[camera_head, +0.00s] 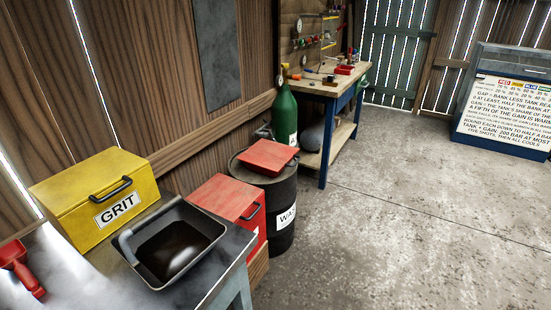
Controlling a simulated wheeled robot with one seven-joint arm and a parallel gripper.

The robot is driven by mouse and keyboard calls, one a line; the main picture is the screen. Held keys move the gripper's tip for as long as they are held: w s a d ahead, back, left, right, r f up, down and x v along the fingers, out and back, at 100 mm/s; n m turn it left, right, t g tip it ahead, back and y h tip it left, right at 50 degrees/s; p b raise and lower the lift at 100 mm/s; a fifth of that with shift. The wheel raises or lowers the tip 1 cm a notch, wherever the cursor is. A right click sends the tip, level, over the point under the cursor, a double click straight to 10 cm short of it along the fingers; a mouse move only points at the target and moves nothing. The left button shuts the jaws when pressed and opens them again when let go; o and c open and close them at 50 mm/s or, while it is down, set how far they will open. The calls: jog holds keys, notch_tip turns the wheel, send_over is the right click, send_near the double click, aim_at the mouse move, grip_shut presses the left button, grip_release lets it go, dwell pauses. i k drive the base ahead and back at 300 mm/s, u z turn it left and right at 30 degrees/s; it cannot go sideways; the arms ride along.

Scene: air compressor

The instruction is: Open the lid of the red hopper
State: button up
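A red box-shaped hopper (228,200) stands just beyond the bench's right end. Its flat red lid looks shut, with a dark handle (250,212) at its right front edge. A white label on its front is mostly hidden. A dark open pan (172,240) on the bench partly blocks the view of the hopper's lower left side. My gripper is not in view.
A yellow box marked GRIT (100,195) and a red scoop (20,268) sit on the grey bench (75,270). A dark barrel (282,192), topped by a red slab-like piece (267,156), stands behind the hopper. Concrete floor (400,210) to the right is clear.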

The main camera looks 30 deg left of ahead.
aim_at(266, 154)
jog(key=u, duration=0.55)
jog(key=i, duration=1)
jog(key=u, duration=0.65)
